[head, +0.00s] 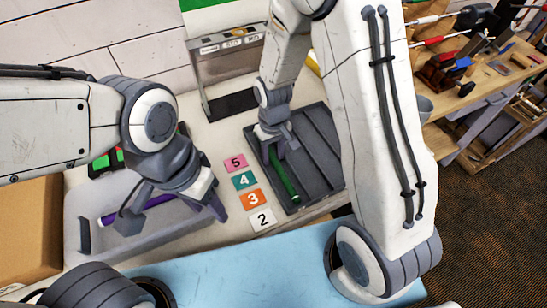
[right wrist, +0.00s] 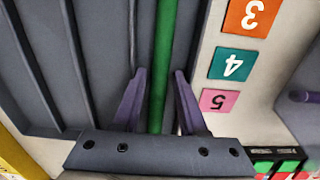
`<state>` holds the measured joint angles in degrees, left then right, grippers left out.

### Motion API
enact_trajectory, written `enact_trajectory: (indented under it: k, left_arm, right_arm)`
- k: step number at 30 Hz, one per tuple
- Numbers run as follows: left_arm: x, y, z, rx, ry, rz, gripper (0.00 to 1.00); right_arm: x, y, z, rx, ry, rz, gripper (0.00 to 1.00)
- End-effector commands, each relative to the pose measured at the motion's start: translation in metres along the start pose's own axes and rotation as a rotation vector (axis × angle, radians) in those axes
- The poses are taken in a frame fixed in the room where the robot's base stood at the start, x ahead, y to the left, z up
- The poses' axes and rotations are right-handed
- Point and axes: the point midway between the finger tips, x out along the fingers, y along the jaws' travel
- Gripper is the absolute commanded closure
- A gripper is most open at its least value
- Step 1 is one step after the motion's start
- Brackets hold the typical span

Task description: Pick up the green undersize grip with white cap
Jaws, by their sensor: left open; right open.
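A green grip (head: 284,177) lies lengthwise in a slot of the dark grooved tray (head: 322,150). It also shows in the right wrist view (right wrist: 161,60), running up and down the picture. I cannot make out a white cap on it. My right gripper (head: 280,150) is over the far part of the green grip. In the right wrist view its open fingers (right wrist: 159,78) stand on either side of the grip, with gaps between. My left gripper (head: 172,213) is open and empty above the grey bin (head: 85,205), where a purple grip (head: 150,203) lies partly hidden behind it.
Number cards, 2 (head: 262,220) to 5 (head: 235,163), lie between bin and tray. A grey stand (head: 228,75) is at the back. A cardboard box (head: 30,225) is at left, a blue mat (head: 240,270) in front. A cluttered workbench (head: 480,75) is at right.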

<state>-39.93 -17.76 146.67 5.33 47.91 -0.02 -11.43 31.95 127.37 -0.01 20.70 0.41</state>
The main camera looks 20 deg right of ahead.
Motion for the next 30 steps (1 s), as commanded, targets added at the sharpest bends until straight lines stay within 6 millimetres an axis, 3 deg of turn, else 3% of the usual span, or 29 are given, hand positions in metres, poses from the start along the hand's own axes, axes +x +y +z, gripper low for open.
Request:
enact_trajectory:
  k: [7,10,11,23,30]
  left_arm:
    - [0.0,0.0,0.0,0.0,0.0,0.0,0.5]
    - [0.0,0.0,0.0,0.0,0.0,0.0,0.5]
    - [0.0,0.0,0.0,0.0,0.0,0.0,0.5]
    - [0.001,0.0,0.0,0.0,0.0,0.0,0.5]
    - [0.004,0.0,0.0,0.0,0.0,0.0,0.5]
  right_arm:
    - [0.002,0.0,0.0,0.0,0.0,0.0,0.58]
    - [0.002,0.0,0.0,0.0,0.0,0.0,0.97]
    - [0.002,0.0,0.0,0.0,0.0,0.0,1.0]
    - [-0.002,0.0,-0.001,0.0,0.003,0.0,1.0]
    - [-0.032,0.0,-0.002,0.0,0.007,0.0,1.0]
